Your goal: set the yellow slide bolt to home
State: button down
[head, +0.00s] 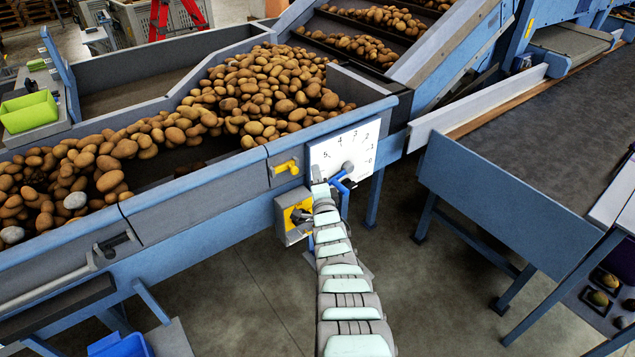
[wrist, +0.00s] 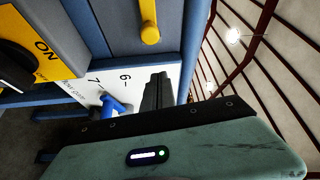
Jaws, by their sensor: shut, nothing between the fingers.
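The yellow slide bolt (head: 286,166) sits on a grey plate on the blue side panel of the potato hopper, just left of the white numbered plate (head: 345,150). In the wrist view the yellow bolt (wrist: 149,22) shows at the top as a rod with a rounded knob end. My gripper (head: 317,174) is in front of the numbered plate's lower left, to the right of the bolt and apart from it. In the wrist view its dark fingers (wrist: 158,84) are together and empty, over the numbered plate. My gripper partly hides that plate.
A blue lever (head: 345,182) stands right beside my gripper. Below the bolt is a yellow switch box (head: 297,214) with a black knob, marked ON in the wrist view (wrist: 42,45). Potatoes (head: 265,95) fill the hopper behind the panel. Open floor (head: 245,300) lies in front.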

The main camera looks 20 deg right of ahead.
aim_at(288, 169)
jog(key=b+x, duration=0.1)
jog(key=b, duration=0.1)
jog(key=b+x, duration=0.1)
jog(key=b, duration=0.2)
jog(key=shift+w+f+b, duration=0.25)
jog(key=shift+w+b, duration=0.05)
jog(key=shift+w, duration=0.1)
jog(key=a+p, duration=0.3)
jog(key=shift+s+a+r+p, duration=0.1)
jog(key=shift+s+a+p, duration=0.1)
jog(key=shift+a+p, duration=0.2)
